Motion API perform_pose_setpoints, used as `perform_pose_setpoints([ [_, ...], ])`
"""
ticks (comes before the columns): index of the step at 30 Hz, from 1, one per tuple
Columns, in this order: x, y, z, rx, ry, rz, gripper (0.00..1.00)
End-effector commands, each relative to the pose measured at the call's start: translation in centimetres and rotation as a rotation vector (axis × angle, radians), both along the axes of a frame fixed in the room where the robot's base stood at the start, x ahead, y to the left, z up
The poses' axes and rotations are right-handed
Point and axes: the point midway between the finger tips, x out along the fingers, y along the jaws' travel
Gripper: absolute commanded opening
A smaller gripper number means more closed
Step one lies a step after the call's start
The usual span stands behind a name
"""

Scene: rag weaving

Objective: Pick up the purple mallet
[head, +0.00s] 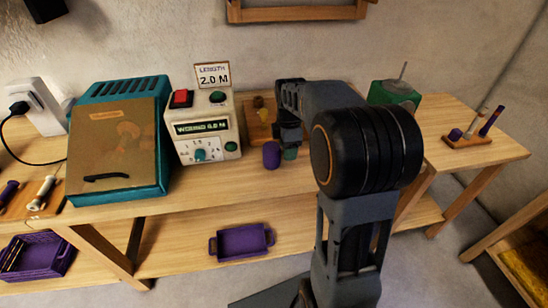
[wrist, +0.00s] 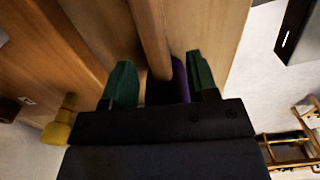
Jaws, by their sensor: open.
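The purple mallet head (head: 271,155) shows at the front of the bench, just left of my gripper (head: 290,150). In the wrist view, a purple part (wrist: 182,80) lies between the two green fingertips of my gripper (wrist: 160,80), nearer the right finger. A wooden bar (wrist: 150,35), which looks like the handle, runs up from between the fingers. The fingers stand apart. My gripper's dark body hides the lower part, so I cannot tell whether a finger touches the mallet.
A yellow-headed piece (wrist: 60,120) lies to the left in the wrist view. The control box (head: 203,135) stands left of the mallet, beside a teal cabinet (head: 118,140). A green box (head: 393,95) and a small peg stand (head: 468,141) are to the right. A purple tray (head: 242,241) sits below.

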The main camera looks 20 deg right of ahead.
Motion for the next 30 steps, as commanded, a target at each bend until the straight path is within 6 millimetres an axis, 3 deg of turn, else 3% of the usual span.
perform_pose_setpoints([
  [4,0.0,0.0,-1.5,0.000,0.001,0.000,0.53],
  [14,0.0,0.0,-1.8,0.000,0.000,0.001,0.52],
  [30,0.0,0.0,-1.8,0.000,0.000,0.001,0.01],
])
